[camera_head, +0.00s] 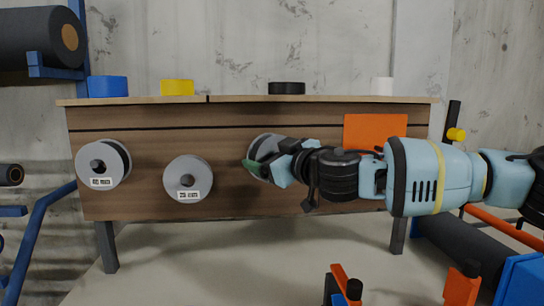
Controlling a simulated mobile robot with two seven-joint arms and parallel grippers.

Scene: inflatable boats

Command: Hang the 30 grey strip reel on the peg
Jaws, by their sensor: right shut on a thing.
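A grey reel (259,149) stands on edge close to the front of the wooden board, right of its middle. My right gripper (268,164) reaches in from the right and is shut on this reel. The gripper hides much of the reel, including any label and any peg behind it. I cannot tell whether the reel is around a peg. Two other pale grey reels, one at the far left (97,166) and one left of centre (184,176), sit against the board with small white labels too small to read surely. My left gripper is not in view.
An orange panel (374,128) is on the board's right. Blue racks with dark rolls (38,40) flank it. Orange-topped parts (461,288) stand in front.

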